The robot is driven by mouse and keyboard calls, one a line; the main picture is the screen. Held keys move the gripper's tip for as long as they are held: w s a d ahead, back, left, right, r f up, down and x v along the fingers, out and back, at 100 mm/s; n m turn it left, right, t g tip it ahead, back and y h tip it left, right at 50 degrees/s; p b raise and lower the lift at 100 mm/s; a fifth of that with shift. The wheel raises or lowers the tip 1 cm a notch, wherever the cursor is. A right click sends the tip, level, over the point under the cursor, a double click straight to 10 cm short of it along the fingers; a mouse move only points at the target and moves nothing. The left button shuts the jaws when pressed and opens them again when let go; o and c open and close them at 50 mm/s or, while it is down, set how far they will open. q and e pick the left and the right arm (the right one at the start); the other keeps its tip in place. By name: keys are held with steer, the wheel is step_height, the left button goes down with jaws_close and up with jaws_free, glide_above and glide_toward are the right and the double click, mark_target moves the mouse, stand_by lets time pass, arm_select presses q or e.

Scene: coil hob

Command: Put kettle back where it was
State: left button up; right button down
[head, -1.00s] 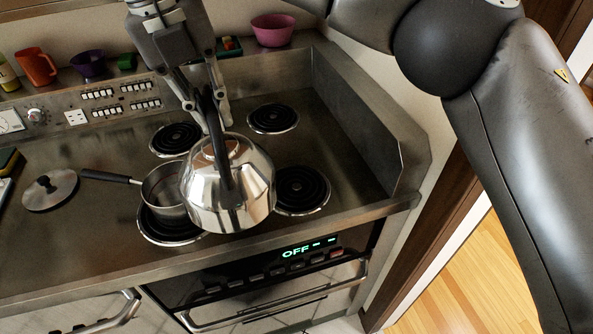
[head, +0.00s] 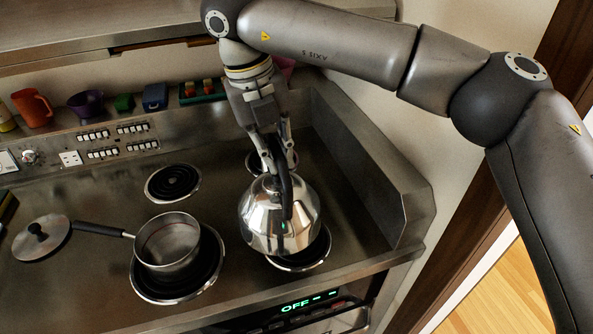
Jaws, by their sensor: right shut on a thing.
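The shiny metal kettle (head: 262,222) is over the front right coil burner (head: 303,256), whose front rim shows below it. I cannot tell whether the kettle touches the coil or hangs just above it. My right gripper (head: 277,168) comes from above and is shut on the kettle's dark handle. The kettle looks roughly upright. My left gripper is not in view.
A saucepan (head: 168,247) stands on the front left burner (head: 143,281), its handle pointing left. A lid (head: 41,238) lies further left. The back left burner (head: 173,183) is bare. A raised metal side wall (head: 365,175) bounds the hob at right.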

mark_target(296, 178)
steer(key=d+f, duration=0.1)
steer(key=w+d+f+p, duration=0.1)
steer(key=f, duration=0.1)
steer(key=shift+w+d+f, duration=0.15)
steer(key=shift+w+f, duration=0.05)
steer(key=shift+w+d+f+p, duration=0.3)
steer(key=shift+d+f, duration=0.15)
steer(key=shift+f, duration=0.15)
steer(key=p+x, duration=0.2)
steer(key=shift+a+f, duration=0.15)
steer(key=shift+f, duration=0.5)
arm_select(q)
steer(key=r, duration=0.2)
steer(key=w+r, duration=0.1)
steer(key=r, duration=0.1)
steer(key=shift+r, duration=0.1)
arm_select(e)
steer(key=shift+f, duration=0.1)
steer(key=c, duration=1.9)
jaws_free()
steer(key=shift+f, duration=0.15)
steer(key=o, duration=0.4)
steer(key=shift+o, duration=0.2)
